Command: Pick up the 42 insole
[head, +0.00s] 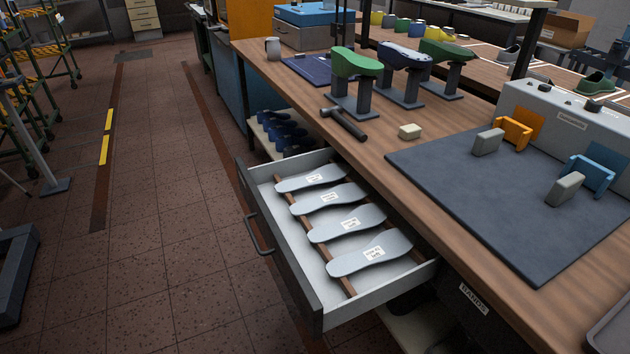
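Several light grey insoles lie in a row in an open drawer (283,252) below the workbench. The farthest insole (290,184) is at the top of the row. The second insole (345,193) and the third insole (325,233) follow towards the front. The nearest insole (345,263) lies closest to the drawer's front right corner. Each has a white label with dark print, too small to read, so I cannot tell which is the 42. They rest across brown wooden rails and are apart from each other. My gripper is not in view.
The workbench (395,150) above carries a hammer (345,124), a pale block (410,131), a dark mat (500,210) and shoe lasts on stands (353,95). A grey machine with orange and blue holders (560,110) stands at right. The floor (160,230) left of the drawer is clear.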

